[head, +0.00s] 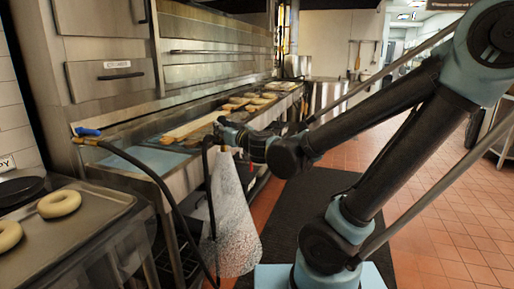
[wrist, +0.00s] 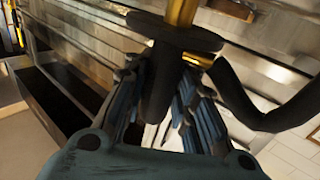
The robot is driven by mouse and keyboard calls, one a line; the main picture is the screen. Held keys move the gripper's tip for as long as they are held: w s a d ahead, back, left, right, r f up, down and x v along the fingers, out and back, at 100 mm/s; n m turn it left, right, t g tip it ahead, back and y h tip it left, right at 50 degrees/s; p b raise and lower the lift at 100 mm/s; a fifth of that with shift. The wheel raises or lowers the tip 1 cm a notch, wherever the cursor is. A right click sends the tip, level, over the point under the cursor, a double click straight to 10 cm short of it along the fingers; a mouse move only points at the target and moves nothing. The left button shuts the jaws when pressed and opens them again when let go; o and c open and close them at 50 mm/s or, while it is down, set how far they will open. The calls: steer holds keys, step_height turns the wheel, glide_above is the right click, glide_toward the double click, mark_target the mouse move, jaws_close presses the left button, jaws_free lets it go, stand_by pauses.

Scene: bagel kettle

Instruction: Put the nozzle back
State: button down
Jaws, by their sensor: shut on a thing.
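My gripper (head: 232,136) is shut on the black nozzle (wrist: 165,85), beside the long oven bench in the head view. In the wrist view, my gripper (wrist: 166,100) has its ribbed fingers on either side of the nozzle's dark grip, below a round black flange. A brass part (wrist: 182,12) sticks out past the flange. The black hose (head: 176,205) hangs in a loop from the nozzle to a brass fitting with a blue valve handle (head: 89,131) at the left. A white, speckled, spray-like cone (head: 232,225) spreads down below the gripper. The nozzle's holder cannot be made out.
A steel oven front (head: 205,75) runs along the back left. Several breads lie on the bench's boards (head: 200,127). A tray (head: 95,212) with bagels (head: 59,204) stands at the near left. A dark mat (head: 290,215) covers the floor; red tiles at right are mostly open.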

steer(key=w+d+f+m+t+h, duration=0.1)
steer(key=w+d+f, duration=0.4)
steer(key=w+d, duration=0.5)
steer(key=w+d+f+m+t+h, duration=0.1)
steer(key=w+d+f+m+h, duration=0.2)
steer(key=w+d+f+h, duration=0.3)
steer(key=w+d+f+m+t+h, duration=0.1)
steer(key=w+d+f+m+h, duration=0.2)
steer(key=w+d, duration=1.2)
steer(key=w+f, duration=0.3)
steer(key=w, duration=1)
steer(key=shift+d+f, duration=0.2)
steer(key=shift+d, duration=0.2)
steer(key=shift+w+a, duration=0.1)
steer(key=shift+a, duration=0.2)
